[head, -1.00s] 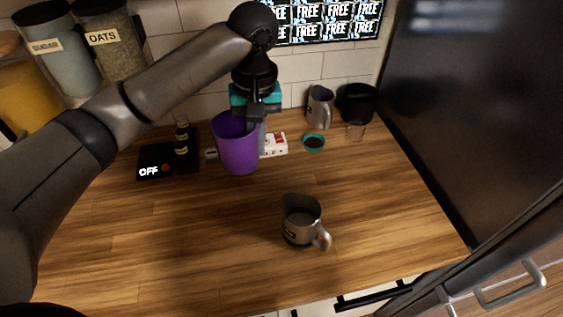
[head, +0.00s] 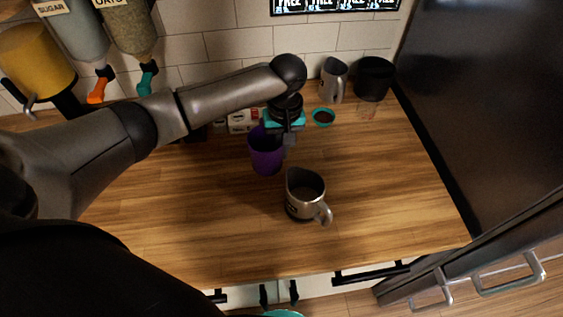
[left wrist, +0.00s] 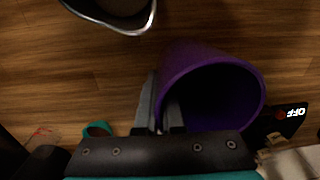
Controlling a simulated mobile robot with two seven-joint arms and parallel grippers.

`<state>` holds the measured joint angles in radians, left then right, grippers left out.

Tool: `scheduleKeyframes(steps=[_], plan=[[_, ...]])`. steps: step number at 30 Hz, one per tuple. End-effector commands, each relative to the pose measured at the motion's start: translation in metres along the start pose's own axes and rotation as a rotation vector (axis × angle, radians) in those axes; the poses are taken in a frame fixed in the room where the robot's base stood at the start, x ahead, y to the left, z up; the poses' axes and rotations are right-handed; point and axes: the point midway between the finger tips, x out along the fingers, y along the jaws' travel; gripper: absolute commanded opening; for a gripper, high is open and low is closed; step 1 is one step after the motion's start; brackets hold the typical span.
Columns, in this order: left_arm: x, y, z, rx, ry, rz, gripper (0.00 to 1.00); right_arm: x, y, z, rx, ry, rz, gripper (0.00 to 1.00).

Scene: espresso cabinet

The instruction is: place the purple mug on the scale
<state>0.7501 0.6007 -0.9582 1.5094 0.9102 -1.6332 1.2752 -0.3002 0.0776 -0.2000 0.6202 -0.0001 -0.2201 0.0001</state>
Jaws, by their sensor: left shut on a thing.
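The purple mug (head: 266,158) is held above the wooden counter. My left gripper (head: 287,145) is shut on its rim. In the left wrist view the gripper fingers (left wrist: 163,115) pinch the wall of the purple mug (left wrist: 205,72), whose opening is visible. The black scale (left wrist: 284,122), with its display reading OFF, lies beside the mug at the right of that view. In the head view my left arm mostly hides the scale. At the bottom edge of the head view, my right gripper (head: 279,293) shows its two fingers apart and empty.
A steel pitcher (head: 305,197) stands on the counter (head: 380,200) in front of the mug. Another pitcher (head: 334,80), a black container (head: 373,79) and a teal-rimmed dish (head: 323,117) are at the back. The counter's right front is clear.

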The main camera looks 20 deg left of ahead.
Motion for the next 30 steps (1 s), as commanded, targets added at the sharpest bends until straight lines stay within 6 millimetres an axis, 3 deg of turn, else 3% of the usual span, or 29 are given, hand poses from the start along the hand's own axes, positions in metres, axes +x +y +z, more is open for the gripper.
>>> scheduleKeyframes(steps=[12,25,26,30], plan=[[0.047,0.003,0.000,0.001,0.001,0.002,0.00,0.009,-0.001,0.001,0.000,0.000,-0.001,0.50],[0.053,0.003,0.000,0.000,0.001,0.002,0.00,0.008,0.000,0.001,0.000,-0.001,0.000,0.50],[0.053,0.003,0.000,0.001,0.000,0.002,0.08,0.008,0.000,0.001,0.000,-0.001,0.000,0.50],[0.052,0.003,0.000,0.001,0.000,0.002,0.24,0.008,0.001,0.002,-0.001,-0.001,0.001,0.50]])
